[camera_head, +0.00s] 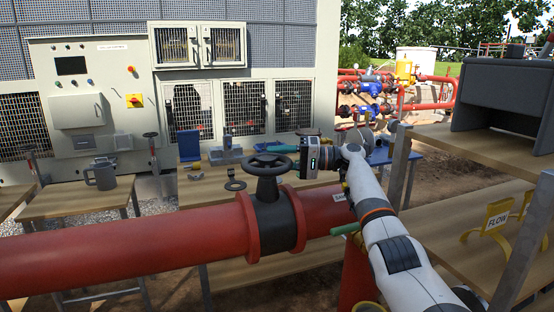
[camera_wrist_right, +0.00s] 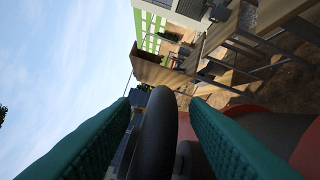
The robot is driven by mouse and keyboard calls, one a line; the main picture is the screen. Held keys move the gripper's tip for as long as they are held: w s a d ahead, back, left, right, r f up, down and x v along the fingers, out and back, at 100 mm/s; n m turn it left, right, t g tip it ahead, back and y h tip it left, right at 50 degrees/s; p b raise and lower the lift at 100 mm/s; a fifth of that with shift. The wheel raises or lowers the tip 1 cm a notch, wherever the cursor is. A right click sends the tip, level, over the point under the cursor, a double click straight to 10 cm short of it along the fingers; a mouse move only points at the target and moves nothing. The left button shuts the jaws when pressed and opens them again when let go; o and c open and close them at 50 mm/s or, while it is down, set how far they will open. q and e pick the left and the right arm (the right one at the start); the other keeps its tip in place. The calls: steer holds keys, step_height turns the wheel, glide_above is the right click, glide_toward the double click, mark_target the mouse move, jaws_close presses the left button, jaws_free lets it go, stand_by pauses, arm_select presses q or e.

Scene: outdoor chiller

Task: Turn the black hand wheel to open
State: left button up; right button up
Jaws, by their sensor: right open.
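The black hand wheel (camera_head: 265,161) sits level on top of a black valve body (camera_head: 275,222) on the red pipe. My right gripper (camera_head: 281,150) reaches in from the right at the wheel's far right side. In the right wrist view its two teal fingers (camera_wrist_right: 160,104) are spread apart. The wheel's rim (camera_wrist_right: 158,128) stands edge-on between them, with a gap to each finger. Contact cannot be made out. My left gripper is not in view.
The red pipe (camera_head: 120,258) crosses in front of the tables. A table behind it holds grey and blue parts (camera_head: 226,152). At the right, a shelf holds a yellow FLOW sign (camera_head: 497,216).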

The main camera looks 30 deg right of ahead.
steer(key=b+v, duration=0.1)
steer(key=v, duration=0.9)
steer(key=shift+s+d+f+b, duration=0.1)
steer(key=shift+s+d+b, duration=0.1)
steer(key=shift+b, duration=0.2)
steer(key=shift+s+d, duration=0.25)
steer(key=shift+d, duration=0.15)
steer(key=shift+c, duration=0.2)
